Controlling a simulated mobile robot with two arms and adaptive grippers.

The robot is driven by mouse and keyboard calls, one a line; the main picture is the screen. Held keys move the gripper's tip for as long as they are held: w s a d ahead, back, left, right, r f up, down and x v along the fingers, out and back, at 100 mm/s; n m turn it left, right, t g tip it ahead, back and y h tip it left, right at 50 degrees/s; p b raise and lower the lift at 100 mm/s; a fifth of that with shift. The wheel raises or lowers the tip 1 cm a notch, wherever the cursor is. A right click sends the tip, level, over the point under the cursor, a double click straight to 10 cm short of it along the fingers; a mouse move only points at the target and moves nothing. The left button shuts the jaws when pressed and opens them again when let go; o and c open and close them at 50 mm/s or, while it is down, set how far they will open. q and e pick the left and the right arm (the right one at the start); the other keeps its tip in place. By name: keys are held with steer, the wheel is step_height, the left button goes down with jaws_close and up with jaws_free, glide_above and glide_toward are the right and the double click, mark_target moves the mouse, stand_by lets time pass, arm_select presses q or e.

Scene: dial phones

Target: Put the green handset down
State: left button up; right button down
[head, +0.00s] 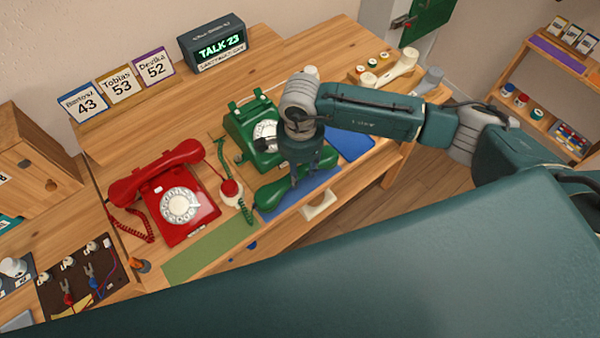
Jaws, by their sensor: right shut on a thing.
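The green dial phone (243,127) stands on the wooden desk, its cradle empty and its white dial partly hidden by my right arm. My right gripper (298,180) points down in front of it and is shut on the green handset (272,196). The handset is over the blue mat (297,194) at the desk's front; I cannot tell whether it touches the mat. Its middle is partly covered by the fingers. A green coiled cord (232,170) runs along the phone's left side. My left gripper is not in view.
A red phone (182,206), its handset on top, stands left of the green one. A green mat (208,250) lies in front of it. A sign reading "TALK 23" (219,48) and name cards (117,84) stand at the back.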

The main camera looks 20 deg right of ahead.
mark_target(300, 174)
step_height(300, 174, down, 2)
steer(key=shift+f, duration=0.6)
steer(key=c, duration=1.2)
jaws_free()
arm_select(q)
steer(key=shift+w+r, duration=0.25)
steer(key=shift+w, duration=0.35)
arm_select(e)
steer(key=shift+o, duration=0.2)
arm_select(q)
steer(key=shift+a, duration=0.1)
arm_select(e)
steer(key=shift+r, duration=0.1)
